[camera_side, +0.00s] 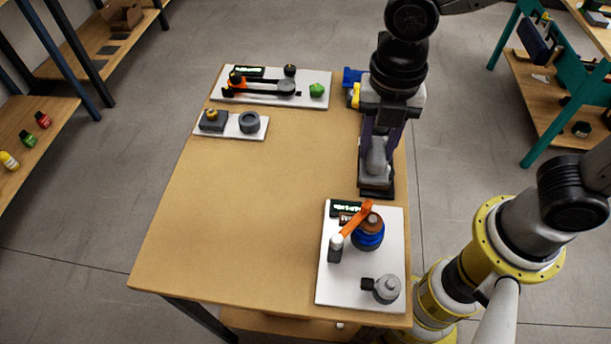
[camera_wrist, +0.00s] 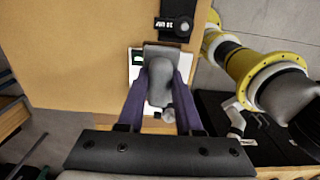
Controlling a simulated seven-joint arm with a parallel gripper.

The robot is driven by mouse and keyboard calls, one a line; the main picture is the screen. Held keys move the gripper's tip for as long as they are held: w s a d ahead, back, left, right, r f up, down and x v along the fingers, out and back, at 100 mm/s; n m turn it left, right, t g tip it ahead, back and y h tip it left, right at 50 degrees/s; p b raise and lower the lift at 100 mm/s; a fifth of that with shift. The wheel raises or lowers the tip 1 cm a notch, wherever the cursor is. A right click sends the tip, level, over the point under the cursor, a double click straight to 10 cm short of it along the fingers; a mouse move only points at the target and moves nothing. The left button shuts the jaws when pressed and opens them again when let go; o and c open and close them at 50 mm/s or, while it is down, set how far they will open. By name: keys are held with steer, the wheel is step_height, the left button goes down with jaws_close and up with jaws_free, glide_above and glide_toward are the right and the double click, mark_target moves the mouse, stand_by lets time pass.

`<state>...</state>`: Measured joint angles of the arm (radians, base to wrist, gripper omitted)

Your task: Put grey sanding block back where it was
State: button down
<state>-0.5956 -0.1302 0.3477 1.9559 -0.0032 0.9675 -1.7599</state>
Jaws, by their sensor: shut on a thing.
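The grey sanding block (camera_side: 377,158) is between the fingers of my gripper (camera_side: 380,150), over the right edge side of the wooden table. In the wrist view its rounded grey handle (camera_wrist: 160,80) is between the two purple fingers, and my gripper (camera_wrist: 160,95) is shut on it. The block's wider base points away from the wrist. A dark flat piece (camera_side: 377,193) shows just below the block in the side view. I cannot tell whether the base touches anything.
A white board (camera_side: 334,289) with an orange lever, a blue-ringed post and a grey knob lies at the front right. Two white boards (camera_side: 315,101) (camera_side: 231,133) with parts lie at the back. Blue and yellow items (camera_side: 352,78) stand behind my gripper. The table's middle (camera_side: 265,205) is clear.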

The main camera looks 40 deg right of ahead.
steer(key=w+a+f, duration=0.2)
steer(key=w, duration=0.1)
steer(key=w+a+f, duration=0.2)
steer(key=w+f, duration=0.1)
steer(key=w+a+f, duration=0.1)
steer(key=w+f, duration=0.1)
steer(key=shift+w+a+f, duration=0.35)
steer(key=shift+w+a, duration=0.05)
steer(key=shift+w+a+f, duration=0.3)
steer(key=shift+w+f, duration=0.15)
steer(key=shift+f, duration=0.2)
steer(key=shift+w+f, duration=0.1)
steer(key=shift+f, duration=1.45)
steer(key=c, duration=0.6)
jaws_free()
steer(key=shift+f, duration=0.15)
